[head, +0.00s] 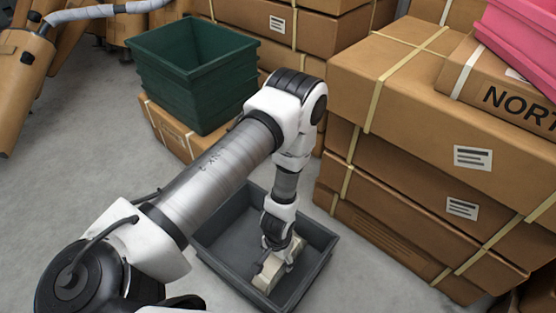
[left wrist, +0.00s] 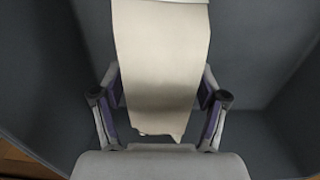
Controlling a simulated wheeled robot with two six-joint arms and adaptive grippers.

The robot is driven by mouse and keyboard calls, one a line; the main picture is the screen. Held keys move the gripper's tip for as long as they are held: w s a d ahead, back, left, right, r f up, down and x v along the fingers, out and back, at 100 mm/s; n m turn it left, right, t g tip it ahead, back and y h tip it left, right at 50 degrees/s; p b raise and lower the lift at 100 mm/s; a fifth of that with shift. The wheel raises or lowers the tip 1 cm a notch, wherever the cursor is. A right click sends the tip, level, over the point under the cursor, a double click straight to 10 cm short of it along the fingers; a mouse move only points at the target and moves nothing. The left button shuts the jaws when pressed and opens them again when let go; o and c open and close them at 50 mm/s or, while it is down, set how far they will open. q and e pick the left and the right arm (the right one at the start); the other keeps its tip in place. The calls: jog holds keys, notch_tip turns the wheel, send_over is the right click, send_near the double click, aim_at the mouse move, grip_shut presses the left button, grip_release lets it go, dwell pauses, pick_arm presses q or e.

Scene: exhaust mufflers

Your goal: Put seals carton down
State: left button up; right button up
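The seals carton (head: 268,273) is a small beige box inside a dark grey open tray (head: 322,240) on the floor. My left gripper (head: 276,262) reaches down into the tray at the carton, and my arm hides part of the tray. In the left wrist view the pale carton (left wrist: 160,70) fills the space between the two fingers of my left gripper (left wrist: 161,95), which press against its sides near their tips. The tray's dark walls surround it there. Whether the carton's underside touches the tray floor is hard to tell. My right gripper is not in view.
Stacked brown cartons with straps (head: 420,100) stand close at the tray's right. Green nested bins (head: 195,75) sit on a carton behind it. A pink bin (head: 520,35) tops the right stack. Grey floor (head: 60,180) is clear at left.

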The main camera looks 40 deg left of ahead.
pick_arm(q)
notch_tip(320, 180, up, 12)
jog(key=p, duration=0.7)
jog(key=shift+r, duration=0.1)
jog(key=s, duration=0.4)
jog(key=s+d+r, duration=0.1)
jog(key=s, duration=0.7)
jog(key=shift+s+d+r, duration=0.15)
jog(key=shift+s+r, duration=0.15)
jog(key=shift+r, duration=0.05)
